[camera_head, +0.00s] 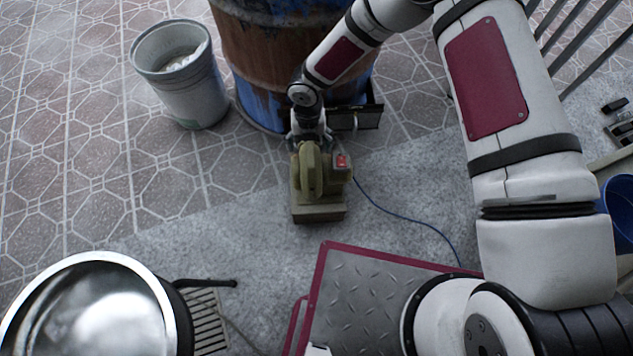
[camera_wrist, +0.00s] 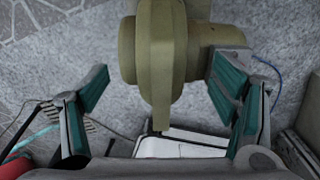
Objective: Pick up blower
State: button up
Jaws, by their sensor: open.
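The blower (camera_head: 310,183) is olive green with a rounded housing, a boxy base and a small red patch. It stands on the grey floor in front of the barrel, and a blue cable runs from it to the right. My gripper (camera_head: 308,138) is at the blower's far side in the head view, its fingers partly hidden there. In the wrist view, the blower (camera_wrist: 160,45) reaches down between the open teal-padded fingers of my gripper (camera_wrist: 160,82). The right finger is close to the blower's side; I cannot tell whether it touches. The left finger is clearly apart.
The rusty blue-brown barrel (camera_head: 262,60) stands just behind the blower, with a dark open hatch (camera_head: 356,115) low on it. A grey bucket (camera_head: 180,75) is at left. A metal bowl (camera_head: 95,310) is at front left. Floor left of the blower is clear.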

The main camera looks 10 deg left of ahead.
notch_tip(320, 180, down, 4)
jog(key=shift+w+f+b, duration=0.15)
jog(key=shift+b, duration=0.6)
jog(key=c, duration=1.8)
jog(key=shift+w+r, duration=0.1)
jog(key=shift+r, duration=0.1)
jog(key=shift+r, duration=0.15)
